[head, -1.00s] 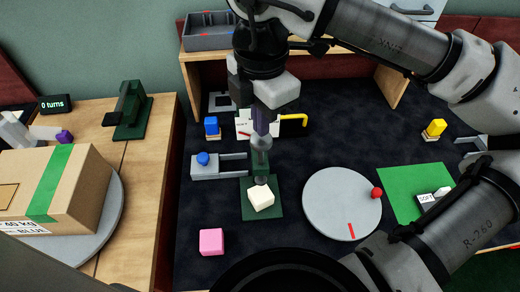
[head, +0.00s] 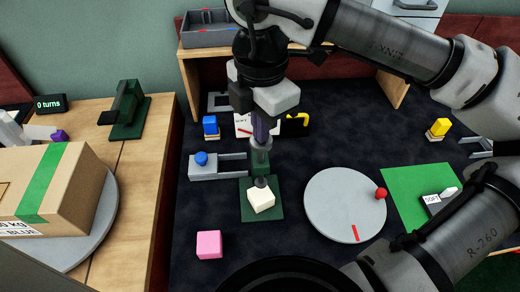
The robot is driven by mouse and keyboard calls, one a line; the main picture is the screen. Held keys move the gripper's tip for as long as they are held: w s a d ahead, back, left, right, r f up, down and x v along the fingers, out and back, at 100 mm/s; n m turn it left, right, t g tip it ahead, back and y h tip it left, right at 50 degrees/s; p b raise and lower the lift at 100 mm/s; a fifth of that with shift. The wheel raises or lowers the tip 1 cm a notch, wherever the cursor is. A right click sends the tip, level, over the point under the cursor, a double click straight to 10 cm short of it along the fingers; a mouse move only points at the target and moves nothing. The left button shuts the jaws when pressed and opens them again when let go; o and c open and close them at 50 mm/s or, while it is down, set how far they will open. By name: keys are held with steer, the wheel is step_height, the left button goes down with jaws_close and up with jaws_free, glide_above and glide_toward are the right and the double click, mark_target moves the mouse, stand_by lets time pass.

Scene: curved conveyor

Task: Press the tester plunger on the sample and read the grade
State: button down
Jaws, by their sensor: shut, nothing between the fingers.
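The tester has a green base plate (head: 249,213), a green post behind, and a grey upright plunger (head: 261,168). The off-white sample block (head: 261,200) sits on the base directly under the plunger. The plunger's lower end appears to meet the block's top, but contact is hard to tell. My gripper (head: 262,139) is shut and empty, pointing down at the plunger's top; it seems to touch it. A white dial card (head: 242,124) with a red needle stands behind, partly hidden by my gripper; its grade is not readable.
A pink cube (head: 209,245) lies at front left. A grey slide with a blue knob (head: 202,159) is left of the tester. A grey turntable (head: 345,205) and a green mat (head: 405,185) lie right. A cardboard box (head: 70,185) stands on the left bench.

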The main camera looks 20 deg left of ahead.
steer(key=shift+f+b, duration=2.1)
steer(key=shift+f, duration=0.15)
steer(key=shift+r+p, duration=2.8)
steer(key=shift+r, duration=1.7)
steer(key=shift+f, duration=0.1)
